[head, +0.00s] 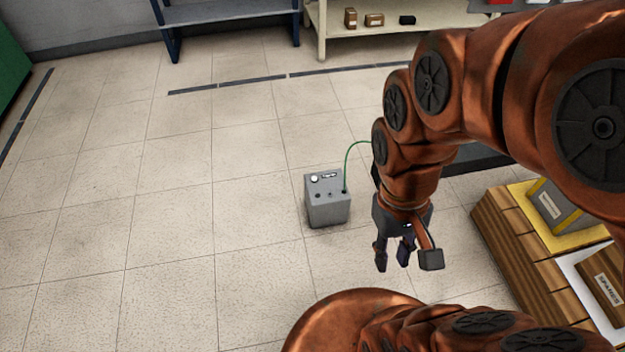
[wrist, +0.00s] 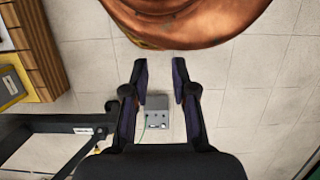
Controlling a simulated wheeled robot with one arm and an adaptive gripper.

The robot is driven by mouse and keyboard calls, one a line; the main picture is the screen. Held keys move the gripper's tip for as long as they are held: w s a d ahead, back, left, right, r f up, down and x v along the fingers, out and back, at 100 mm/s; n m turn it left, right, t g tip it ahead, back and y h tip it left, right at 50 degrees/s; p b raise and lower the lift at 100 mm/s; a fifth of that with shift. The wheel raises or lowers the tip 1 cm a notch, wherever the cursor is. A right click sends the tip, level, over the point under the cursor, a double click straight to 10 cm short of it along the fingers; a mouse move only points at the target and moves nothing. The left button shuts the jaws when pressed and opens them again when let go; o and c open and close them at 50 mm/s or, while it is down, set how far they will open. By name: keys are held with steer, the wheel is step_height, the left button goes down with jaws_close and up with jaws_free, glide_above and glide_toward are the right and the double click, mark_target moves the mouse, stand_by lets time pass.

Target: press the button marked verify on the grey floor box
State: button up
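The grey floor box (head: 328,206) stands upright on the tiles near the middle of the head view. Its top has a round white button (head: 314,179), a dark label with light lettering beside it, and several dark sockets. The lettering is too small to read. A green cable (head: 348,160) rises from one socket and passes behind my arm. My gripper (head: 393,265) hangs to the right of the box, fingers down, open and empty. In the wrist view the box (wrist: 157,105) shows beyond and between the open fingers (wrist: 160,65), apart from them.
A wooden bench (head: 516,262) with a yellow tray and a box labelled spares stands at the right. Shelves (head: 365,43) with small boxes stand at the back, and a green cabinet (head: 8,55) at the left. The floor left of the grey box is clear.

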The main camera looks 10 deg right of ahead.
jaws_close()
stand_by(1.2)
